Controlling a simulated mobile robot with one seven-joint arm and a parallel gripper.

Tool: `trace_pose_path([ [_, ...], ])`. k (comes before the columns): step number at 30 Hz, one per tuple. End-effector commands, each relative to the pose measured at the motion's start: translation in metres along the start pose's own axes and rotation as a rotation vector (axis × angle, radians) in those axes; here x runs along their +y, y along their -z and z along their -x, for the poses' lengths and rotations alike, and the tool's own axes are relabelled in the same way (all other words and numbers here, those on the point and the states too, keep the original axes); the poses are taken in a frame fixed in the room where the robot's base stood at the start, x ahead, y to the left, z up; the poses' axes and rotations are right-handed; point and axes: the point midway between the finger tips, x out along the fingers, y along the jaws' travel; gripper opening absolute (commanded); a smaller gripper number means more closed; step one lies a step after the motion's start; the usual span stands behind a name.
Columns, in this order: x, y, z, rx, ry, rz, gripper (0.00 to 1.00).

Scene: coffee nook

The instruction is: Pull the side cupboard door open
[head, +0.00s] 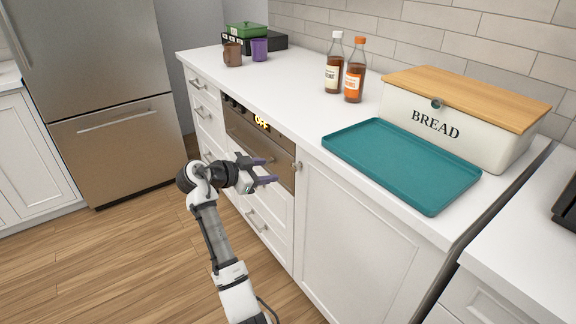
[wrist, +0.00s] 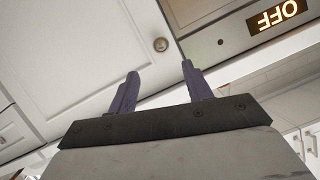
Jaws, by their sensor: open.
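The side cupboard door (head: 352,245) is a white panel door under the counter, right of the oven, and it is shut. It also shows in the wrist view (wrist: 80,60). Its round metal knob (head: 297,166) is at the door's upper left in the head view. In the wrist view the knob (wrist: 161,45) lies beyond the fingertips, between them and slightly above. My gripper (head: 268,170) is open and empty, in front of the oven, left of the knob and apart from it. Its two purple fingers (wrist: 158,72) show in the wrist view.
The oven (head: 262,146) with a lit OFF display is left of the door, among white drawers (head: 265,215). A teal tray (head: 402,163), a bread box (head: 437,122) and two bottles (head: 344,70) stand on the counter (head: 290,95). The wood floor (head: 130,250) is clear.

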Motion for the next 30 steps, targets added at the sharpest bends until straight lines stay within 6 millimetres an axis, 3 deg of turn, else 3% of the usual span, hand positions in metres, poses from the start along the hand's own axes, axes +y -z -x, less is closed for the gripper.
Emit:
trace_pose_path([
  [9, -0.001, 0.002, -0.068, -0.001, -0.001, 0.003, 0.5],
  [15, -0.001, 0.001, -0.096, -0.001, 0.001, 0.002, 0.5],
  [28, -0.001, -0.001, -0.106, -0.002, 0.004, 0.002, 0.5],
  [30, -0.001, 0.0, -0.106, -0.001, 0.004, 0.002, 0.42],
])
